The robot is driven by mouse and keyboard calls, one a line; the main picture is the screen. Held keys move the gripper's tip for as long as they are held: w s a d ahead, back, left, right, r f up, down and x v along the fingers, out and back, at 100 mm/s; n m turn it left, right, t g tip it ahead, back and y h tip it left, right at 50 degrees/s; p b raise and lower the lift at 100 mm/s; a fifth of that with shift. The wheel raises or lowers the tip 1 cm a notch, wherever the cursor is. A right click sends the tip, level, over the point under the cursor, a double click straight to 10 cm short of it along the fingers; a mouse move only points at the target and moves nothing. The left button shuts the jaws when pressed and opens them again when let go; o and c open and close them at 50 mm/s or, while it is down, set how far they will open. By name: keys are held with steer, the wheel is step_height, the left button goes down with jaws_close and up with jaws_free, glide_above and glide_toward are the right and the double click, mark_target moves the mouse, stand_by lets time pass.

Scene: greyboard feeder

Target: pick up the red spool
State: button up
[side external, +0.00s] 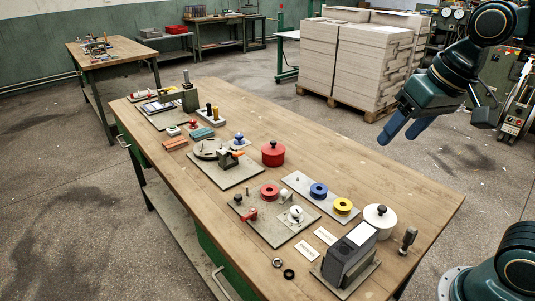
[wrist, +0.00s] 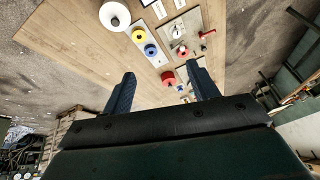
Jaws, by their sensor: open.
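The red spool (side external: 269,191) stands on a grey plate on the wooden bench, beside a red lever and a white dial. In the wrist view the red spool (wrist: 183,50) shows small, beyond my fingertips. My gripper (side external: 400,133) is open and empty, high above the right side of the bench and well apart from the spool. Its two blue fingers (wrist: 160,70) are spread in the wrist view.
A blue spool (side external: 318,190) and a yellow spool (side external: 343,205) sit on a neighbouring plate. A red lidded pot (side external: 273,154), a white pot (side external: 380,218) and a dark grey device (side external: 349,258) stand nearby. The bench's (side external: 360,160) far right side is clear.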

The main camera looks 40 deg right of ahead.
steer(key=w+m+g, duration=0.1)
steer(key=w+m, duration=0.2)
steer(key=w, duration=0.7)
steer(key=m+g, duration=0.4)
steer(key=m, duration=0.6)
glide_above(269, 192)
step_height(269, 192, down, 17)
steer(key=shift+w+d+f, duration=0.15)
steer(key=shift+w+d, duration=0.15)
steer(key=shift+w, duration=0.25)
steer(key=shift+f, duration=4.3)
steer(key=shift+f, duration=0.1)
steer(key=shift+s+d+f, duration=0.1)
steer(key=shift+s+f, duration=0.05)
steer(key=shift+f, duration=2.35)
steer(key=shift+c, duration=0.5)
